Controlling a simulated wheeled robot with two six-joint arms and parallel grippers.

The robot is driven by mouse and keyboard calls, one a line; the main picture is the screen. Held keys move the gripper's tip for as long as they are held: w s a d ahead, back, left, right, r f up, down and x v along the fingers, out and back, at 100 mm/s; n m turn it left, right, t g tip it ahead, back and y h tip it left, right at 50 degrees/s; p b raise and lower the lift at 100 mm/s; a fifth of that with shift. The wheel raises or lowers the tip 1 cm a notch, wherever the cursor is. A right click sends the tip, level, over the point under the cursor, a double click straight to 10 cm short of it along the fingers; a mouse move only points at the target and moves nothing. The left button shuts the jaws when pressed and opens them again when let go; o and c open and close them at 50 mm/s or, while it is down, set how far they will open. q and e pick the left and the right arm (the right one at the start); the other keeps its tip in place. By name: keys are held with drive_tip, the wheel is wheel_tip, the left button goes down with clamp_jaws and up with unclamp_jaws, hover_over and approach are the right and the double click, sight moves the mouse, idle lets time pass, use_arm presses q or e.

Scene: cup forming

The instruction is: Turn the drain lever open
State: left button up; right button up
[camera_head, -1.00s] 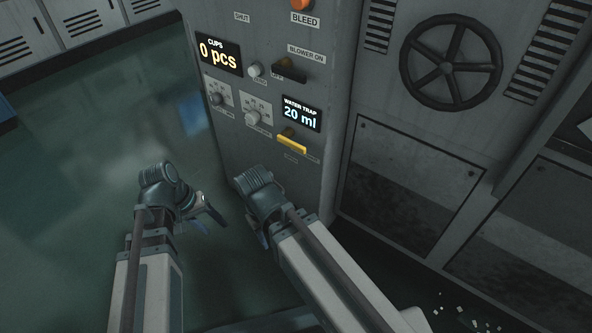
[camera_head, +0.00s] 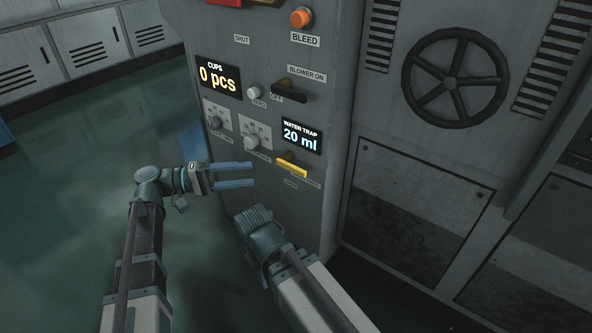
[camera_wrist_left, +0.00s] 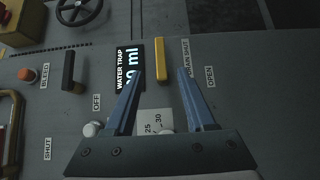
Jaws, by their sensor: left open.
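The yellow drain lever (camera_head: 291,169) is on the grey control panel, below the water trap display (camera_head: 301,136), which reads 20 ml. In the left wrist view the lever (camera_wrist_left: 160,66) lies between the labels "drain shut" (camera_wrist_left: 187,58) and, on its far side, the display. An "open" label (camera_wrist_left: 210,77) sits beyond "drain shut". My left gripper (camera_head: 252,174) is open and empty, its blue fingers pointing right toward the lever, apart from it. In the left wrist view the fingertips (camera_wrist_left: 158,74) appear on either side of the lever's near end. My right arm's fingers are hidden.
A black blower lever (camera_head: 289,91), an orange bleed button (camera_head: 301,17), a cups display (camera_head: 218,77) and several knobs share the panel. A handwheel (camera_head: 455,77) is on the wall to the right. Open floor lies left of the panel.

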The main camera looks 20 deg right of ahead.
sight(293, 171)
use_arm(q)
drive_tip(key=d, duration=0.4)
drive_tip(key=s+d, duration=0.1)
drive_tip(key=d, duration=0.8)
drive_tip(key=shift+s+d, duration=0.25)
drive_tip(key=shift+s, duration=0.05)
drive_tip(key=shift+c, duration=0.3)
clamp_jaws()
idle(0.6)
